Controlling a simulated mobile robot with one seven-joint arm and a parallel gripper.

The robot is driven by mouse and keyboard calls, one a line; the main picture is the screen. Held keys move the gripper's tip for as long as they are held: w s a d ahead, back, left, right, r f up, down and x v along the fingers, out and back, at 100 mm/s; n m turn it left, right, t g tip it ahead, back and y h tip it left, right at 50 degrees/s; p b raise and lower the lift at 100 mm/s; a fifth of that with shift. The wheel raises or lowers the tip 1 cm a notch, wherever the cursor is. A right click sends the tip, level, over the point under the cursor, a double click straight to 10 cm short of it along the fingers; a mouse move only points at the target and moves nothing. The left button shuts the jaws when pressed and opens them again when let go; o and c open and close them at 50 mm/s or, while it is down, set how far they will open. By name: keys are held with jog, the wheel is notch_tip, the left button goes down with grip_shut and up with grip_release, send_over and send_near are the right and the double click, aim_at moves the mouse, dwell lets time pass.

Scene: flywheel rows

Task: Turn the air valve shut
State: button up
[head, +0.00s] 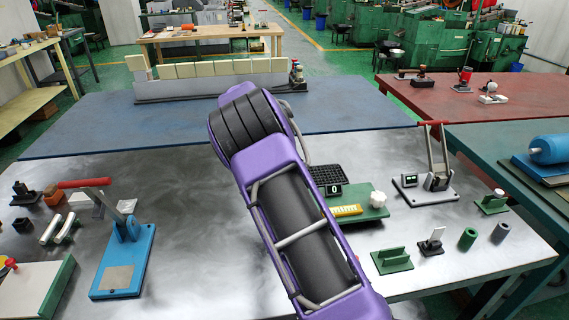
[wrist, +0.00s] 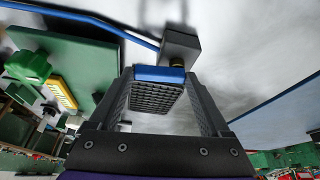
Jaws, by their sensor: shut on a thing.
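In the wrist view, the air valve shows as a grey block (wrist: 181,46) with a brass-coloured stem and a blue handle (wrist: 160,74). A blue hose (wrist: 75,18) runs from near the block to the upper left. My gripper (wrist: 163,88) is shut on the blue handle, one dark finger at each side of it. A black gridded surface shows between the fingers, just below the handle. In the head view, my own purple arm hides the gripper and the valve. How far the handle is turned I cannot tell.
Right of my arm in the head view are a green plate (head: 372,207) with a white knob, a toggle clamp (head: 437,182) and small blocks. A blue lever press (head: 123,262) stands left. A blue mat (head: 110,125) lies behind. Bare metal table shows left of my arm.

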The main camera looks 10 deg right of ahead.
jog(key=shift+a+m+g+p, duration=0.2)
jog(key=shift+m+g+p, duration=0.25)
jog(key=shift+m, duration=0.45)
jog(key=o, duration=1.2)
jog(key=shift+w, duration=0.1)
jog(key=p+v, duration=0.2)
jog(key=v, duration=1.5)
jog(key=shift+r, duration=0.25)
